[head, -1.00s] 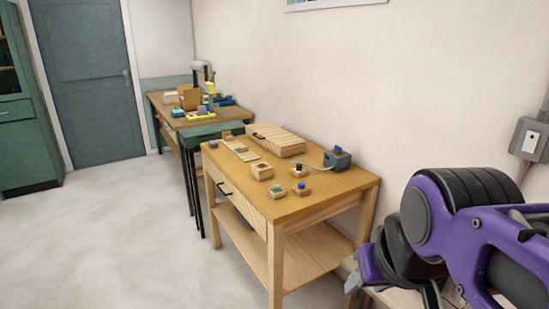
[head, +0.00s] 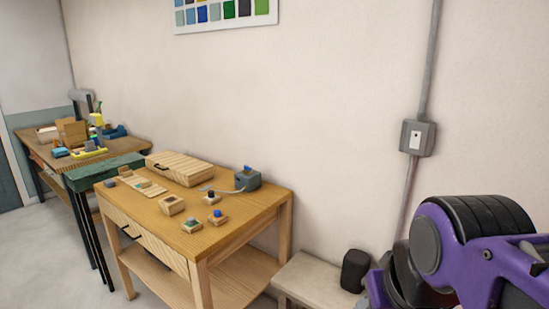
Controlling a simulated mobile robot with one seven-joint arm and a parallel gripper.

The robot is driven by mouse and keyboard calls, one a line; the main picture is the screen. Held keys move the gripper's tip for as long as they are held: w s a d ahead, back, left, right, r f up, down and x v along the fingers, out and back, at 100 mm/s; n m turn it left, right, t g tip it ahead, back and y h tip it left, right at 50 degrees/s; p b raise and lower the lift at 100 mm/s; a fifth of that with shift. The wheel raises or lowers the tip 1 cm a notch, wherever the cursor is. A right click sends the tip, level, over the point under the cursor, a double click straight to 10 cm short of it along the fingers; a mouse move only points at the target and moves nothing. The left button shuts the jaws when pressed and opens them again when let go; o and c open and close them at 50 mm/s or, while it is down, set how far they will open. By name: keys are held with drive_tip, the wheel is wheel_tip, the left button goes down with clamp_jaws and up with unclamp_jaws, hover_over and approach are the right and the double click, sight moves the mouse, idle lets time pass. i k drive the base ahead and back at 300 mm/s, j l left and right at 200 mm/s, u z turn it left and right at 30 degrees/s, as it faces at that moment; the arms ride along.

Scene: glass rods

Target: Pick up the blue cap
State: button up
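Another small blue part (head: 247,168) shows on top of a grey box (head: 247,181) at the back right of the same bench. At this size I cannot make out the exact shape of either blue piece. My purple and black arm fills the lower right of the head view, well apart from the bench. I cannot make out its fingertips or whether they hold anything.
The wooden workbench (head: 165,211) also bears a slatted wooden case (head: 183,167) and several small wooden blocks. A green-topped table (head: 104,172) and a cluttered desk (head: 38,152) stand beyond, along the wall. A low pale bench (head: 308,281) with a dark cylinder (head: 355,270) stands right. Open floor lies left.

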sight(217, 213)
drive_tip(key=k+j+z, duration=0.2)
drive_tip(key=z, duration=0.15)
drive_tip(key=k+j+z, duration=0.25)
drive_tip(key=z, duration=0.15)
drive_tip(key=k+j+z, duration=0.35)
drive_tip(key=k, duration=0.35)
drive_tip(key=k+j, duration=0.2)
drive_tip(key=k, duration=0.2)
drive_tip(key=k+j+z, duration=0.1)
drive_tip(key=k, duration=0.25)
drive_tip(key=k+j, duration=0.5)
drive_tip(key=i+j, duration=0.2)
drive_tip(key=j, duration=0.2)
drive_tip(key=i+j, duration=0.25)
drive_tip(key=j, duration=0.15)
drive_tip(key=i+j, duration=0.2)
drive_tip(key=j, duration=0.2)
drive_tip(key=i+j, duration=0.45)
drive_tip(key=j, duration=0.3)
drive_tip(key=i+j, duration=0.25)
drive_tip(key=j, duration=0.15)
drive_tip(key=i+j, duration=0.2)
drive_tip(key=j, duration=0.2)
drive_tip(key=i+j, duration=0.25)
drive_tip(key=j, duration=0.15)
drive_tip(key=z, duration=0.05)
